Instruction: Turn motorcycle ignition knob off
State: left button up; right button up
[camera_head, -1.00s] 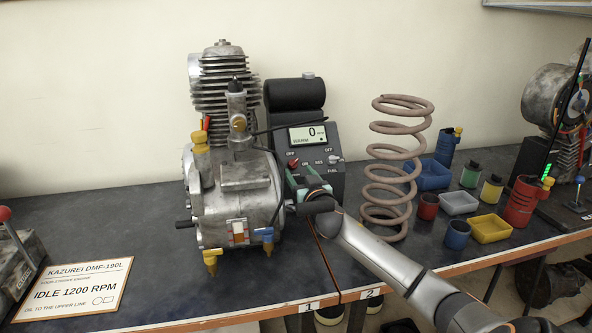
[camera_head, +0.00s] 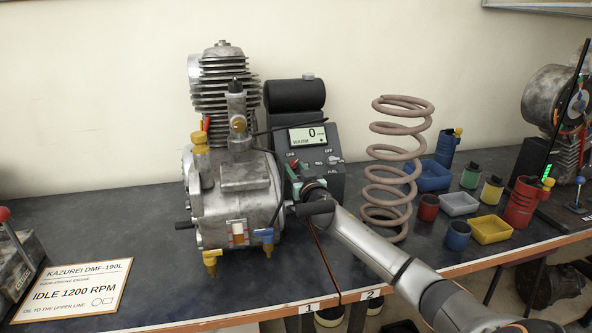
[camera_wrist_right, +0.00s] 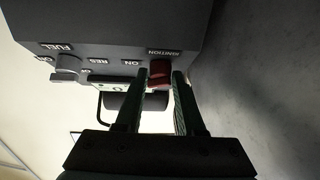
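The red ignition knob (camera_wrist_right: 159,71) sits under the IGNITION label on the dark control box (camera_head: 335,151). In the wrist view an ON label is to its left. In the head view the knob (camera_head: 293,163) is a small red spot beside my right gripper (camera_head: 295,178), at the box's lower left. In the right wrist view the fingers of my right gripper (camera_wrist_right: 160,77) are apart, one on each side of the knob, with a narrow gap. I cannot tell if they touch it. The knob's exact turn is hard to read. My left gripper is not in view.
A grey fuel knob (camera_wrist_right: 67,63) is on the same panel. The display (camera_head: 308,136) reads 0. The finned engine (camera_head: 232,200) stands close left of my gripper. A tall coil spring (camera_head: 398,170) stands to the right, with several cups and trays beyond it.

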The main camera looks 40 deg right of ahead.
grip_shut()
